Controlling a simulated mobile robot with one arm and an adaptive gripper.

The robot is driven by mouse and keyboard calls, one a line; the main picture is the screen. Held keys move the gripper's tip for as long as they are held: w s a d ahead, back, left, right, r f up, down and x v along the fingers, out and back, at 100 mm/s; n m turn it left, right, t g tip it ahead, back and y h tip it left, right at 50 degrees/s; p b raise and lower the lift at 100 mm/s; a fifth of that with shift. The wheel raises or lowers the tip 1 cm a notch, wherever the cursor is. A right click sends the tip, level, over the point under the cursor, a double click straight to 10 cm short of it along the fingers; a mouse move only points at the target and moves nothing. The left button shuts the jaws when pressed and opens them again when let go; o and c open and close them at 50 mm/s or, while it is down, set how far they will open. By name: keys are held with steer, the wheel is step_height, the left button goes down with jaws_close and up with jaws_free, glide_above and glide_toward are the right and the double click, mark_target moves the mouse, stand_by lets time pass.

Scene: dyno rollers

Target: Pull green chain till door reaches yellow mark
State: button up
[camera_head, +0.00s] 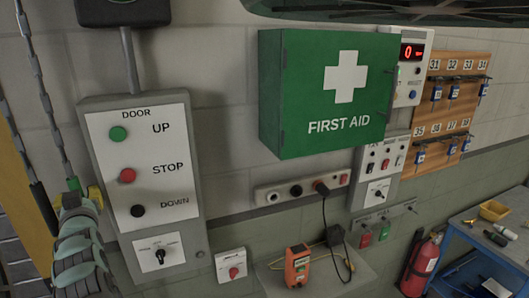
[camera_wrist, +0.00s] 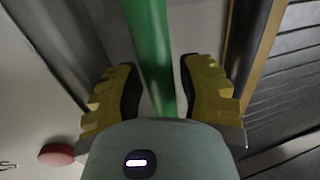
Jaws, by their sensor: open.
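My gripper (camera_head: 76,188) is at the left of the head view, beside the door control box. In the wrist view its two yellow fingers (camera_wrist: 160,85) are apart. A smooth green length of the chain (camera_wrist: 150,45) runs between them, with a visible gap to each finger. In the head view the grey links of this strand (camera_head: 45,105) come down to my gripper, which hides the green part. The other strand ends in a dark length (camera_head: 42,208) left of my gripper; it also shows right of the fingers in the wrist view (camera_wrist: 247,40). I cannot make out the door's mark.
The door control box (camera_head: 145,190) with UP, STOP and DOWN buttons is close right of my gripper. A yellow upright (camera_head: 22,185) and grey slats (camera_head: 15,270) stand at the left. A first aid cabinet (camera_head: 325,95) and a fire extinguisher (camera_head: 420,265) are farther right.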

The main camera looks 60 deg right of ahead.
steer(key=shift+p+x, duration=0.4)
steer(key=shift+x, duration=0.35)
steer(key=shift+c, duration=0.3)
jaws_close()
steer(key=shift+r, duration=0.1)
